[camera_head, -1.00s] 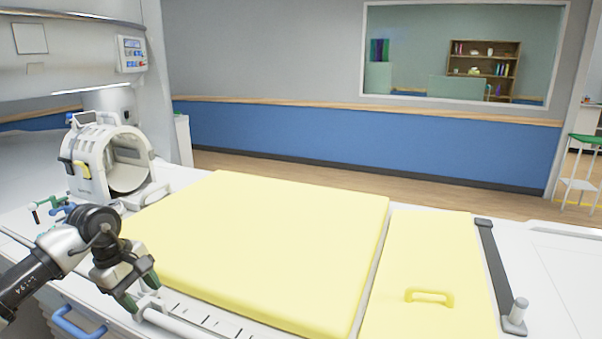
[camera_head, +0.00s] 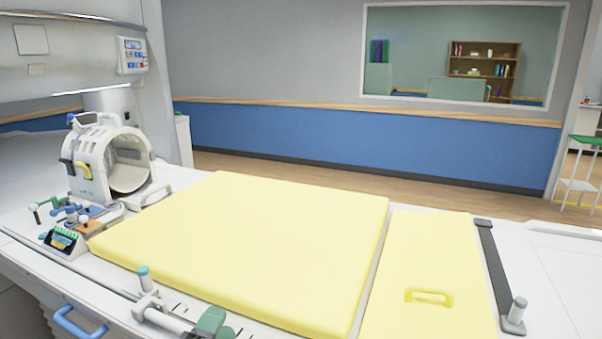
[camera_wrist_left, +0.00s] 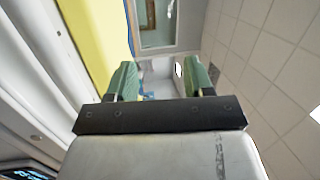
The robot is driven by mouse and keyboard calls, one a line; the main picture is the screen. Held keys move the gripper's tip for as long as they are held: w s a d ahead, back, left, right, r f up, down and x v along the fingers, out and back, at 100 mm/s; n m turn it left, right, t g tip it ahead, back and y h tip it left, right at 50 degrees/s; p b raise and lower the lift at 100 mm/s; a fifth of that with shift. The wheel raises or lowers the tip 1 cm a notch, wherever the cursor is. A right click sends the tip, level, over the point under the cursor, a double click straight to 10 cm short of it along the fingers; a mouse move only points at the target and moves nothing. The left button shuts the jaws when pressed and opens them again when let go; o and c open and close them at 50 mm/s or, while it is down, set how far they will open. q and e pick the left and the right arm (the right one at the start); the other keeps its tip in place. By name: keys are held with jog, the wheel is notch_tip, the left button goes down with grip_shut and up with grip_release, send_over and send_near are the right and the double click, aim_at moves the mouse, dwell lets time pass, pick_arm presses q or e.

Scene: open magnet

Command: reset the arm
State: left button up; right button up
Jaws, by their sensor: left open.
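My left gripper (camera_wrist_left: 160,88) shows in the left wrist view, its two green fingers apart with nothing between them. It points past the yellow pad (camera_wrist_left: 92,35) toward the wall and window. In the head view, only a green piece (camera_head: 212,322) that looks like its fingertip shows at the bottom edge, by the front rail; the rest is out of the picture. My right gripper is not in view.
A white table carries a large yellow pad (camera_head: 250,240) and a smaller yellow pad with a handle (camera_head: 428,297). A white ring-shaped coil (camera_head: 107,160) stands at the left. A small device with a screen (camera_head: 64,241) and a teal-topped knob (camera_head: 144,278) are near the front.

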pick_arm(q)
jog(key=s+a+f+n+g+y, duration=0.3)
jog(key=s+f+n+g, duration=0.1)
jog(key=s+f+n, duration=0.15)
jog(key=s+a+f+n+g+y, duration=0.3)
jog(key=s+f+n, duration=0.1)
jog(key=f+n, duration=0.25)
jog(key=s+f+n+g, duration=0.3)
jog(key=s+g, duration=0.2)
jog(key=s, duration=0.3)
jog(key=s+f+n+g, duration=0.3)
jog(key=s+f+g, duration=0.1)
jog(key=s, duration=0.4)
notch_tip(320, 180, down, 26)
jog(key=s+g, duration=0.1)
jog(key=s+a+f+g+p, duration=0.1)
jog(key=s+a+f, duration=0.2)
jog(key=s+f, duration=1.1)
jog(key=shift+s+a+f, duration=0.15)
jog(key=shift+s+f, duration=0.25)
jog(key=shift+s, duration=0.7)
